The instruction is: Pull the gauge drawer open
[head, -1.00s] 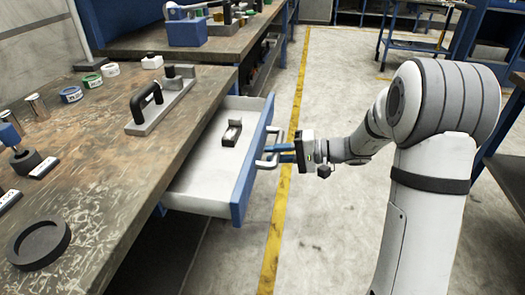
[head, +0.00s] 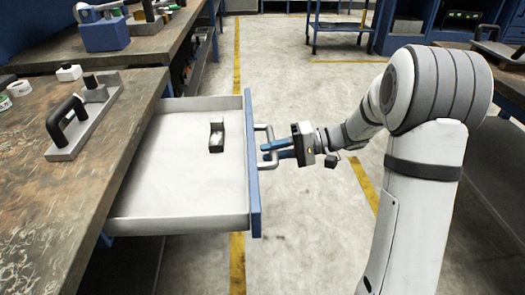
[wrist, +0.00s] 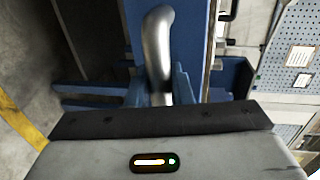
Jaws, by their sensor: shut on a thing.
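The gauge drawer (head: 180,195) stands pulled well out from under the workbench, with its pale inside showing and its blue front (head: 253,165) facing right. In the wrist view the curved silver handle (wrist: 158,45) runs down between the blue fingers (wrist: 160,88). The fingertips are partly hidden there.
The workbench top (head: 70,180) is on the left, with a black-handled tool on a metal base (head: 75,130) near its edge. Another bench (head: 140,45) stands behind. Grey floor (head: 300,230) with yellow lines is clear in front of the drawer.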

